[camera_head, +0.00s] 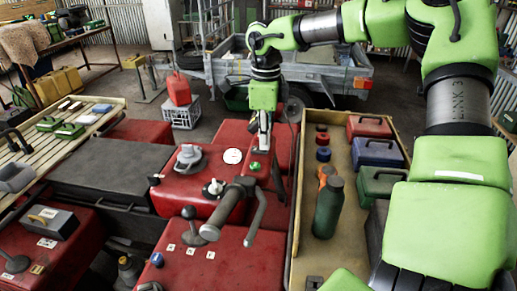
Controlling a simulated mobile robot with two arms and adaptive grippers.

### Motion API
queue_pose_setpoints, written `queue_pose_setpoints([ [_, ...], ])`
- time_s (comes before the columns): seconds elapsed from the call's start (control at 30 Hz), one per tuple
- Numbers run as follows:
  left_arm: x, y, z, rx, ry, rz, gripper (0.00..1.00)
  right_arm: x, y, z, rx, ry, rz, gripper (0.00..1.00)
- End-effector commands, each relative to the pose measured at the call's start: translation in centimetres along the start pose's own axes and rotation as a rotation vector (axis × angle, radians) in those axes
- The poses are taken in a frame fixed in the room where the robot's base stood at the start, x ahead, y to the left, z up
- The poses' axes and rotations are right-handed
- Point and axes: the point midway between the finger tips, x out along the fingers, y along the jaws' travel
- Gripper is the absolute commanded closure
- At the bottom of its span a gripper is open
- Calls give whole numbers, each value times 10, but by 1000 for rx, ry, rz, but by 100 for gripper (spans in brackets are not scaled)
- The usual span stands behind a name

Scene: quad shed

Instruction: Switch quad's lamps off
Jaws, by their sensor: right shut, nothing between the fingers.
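The red quad (225,250) fills the lower middle, with its dark handlebar (238,200) across the red console. On the console are a white round dial (233,156), a small green button or knob (255,166), a grey knob on a round base (188,156) and another grey knob (213,187). Which control works the lamps, and the lamps themselves, I cannot make out. My right gripper (264,150) points down, shut and empty, just above or behind the green button; whether it touches anything I cannot tell. My left gripper is not in view.
A wooden tray (299,215) on the right holds a green bottle (328,208) and several cases. A slatted rack (65,146) lies left. A trailer (225,72) stands behind.

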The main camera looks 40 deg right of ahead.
Motion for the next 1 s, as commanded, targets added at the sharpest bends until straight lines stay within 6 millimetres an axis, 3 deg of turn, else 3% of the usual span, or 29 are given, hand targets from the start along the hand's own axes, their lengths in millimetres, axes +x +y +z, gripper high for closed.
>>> queue_pose_setpoints([
  [0.43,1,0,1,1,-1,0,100,2,1,0,0,0,2,100],
  [1.0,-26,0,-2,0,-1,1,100,-44,0,0,0,-1,-1,100],
])
